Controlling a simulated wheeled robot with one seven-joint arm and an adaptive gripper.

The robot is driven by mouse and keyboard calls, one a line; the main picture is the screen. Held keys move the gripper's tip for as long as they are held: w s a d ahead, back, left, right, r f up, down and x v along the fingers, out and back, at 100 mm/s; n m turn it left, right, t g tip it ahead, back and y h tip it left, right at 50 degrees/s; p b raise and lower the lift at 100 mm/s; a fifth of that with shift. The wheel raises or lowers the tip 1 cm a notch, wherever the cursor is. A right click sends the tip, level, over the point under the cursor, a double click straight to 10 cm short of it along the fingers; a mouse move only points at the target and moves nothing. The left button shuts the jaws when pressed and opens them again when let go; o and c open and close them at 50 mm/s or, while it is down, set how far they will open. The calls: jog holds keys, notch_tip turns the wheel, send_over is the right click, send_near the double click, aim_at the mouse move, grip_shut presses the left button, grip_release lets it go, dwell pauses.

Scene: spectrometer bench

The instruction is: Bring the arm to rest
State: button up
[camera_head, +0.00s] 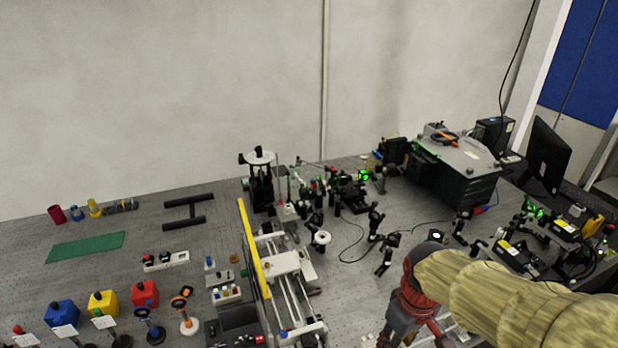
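My arm (500,290) reaches in from the lower right, covered in a tan ribbed sleeve. Its end has red and dark grey parts and hangs over the front right part of the bench (348,277). My gripper (412,330) is at this end, low in the picture near the bottom edge. Its fingertips are not clear, so I cannot see whether it is open or shut or holds anything.
A rail frame with a yellow bar (253,250) stands left of my arm. Optics posts (375,220) stand behind it, and a dark instrument box (455,165) is at the back right. Blue, yellow and red blocks (103,303) are front left. A green mat (86,247) lies left.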

jog(key=s+r+m+t+b, duration=0.5)
jog(key=s+b, duration=0.2)
jog(key=shift+s+a+r, duration=0.15)
jog(key=shift+s+r, duration=0.1)
jog(key=shift+s, duration=0.1)
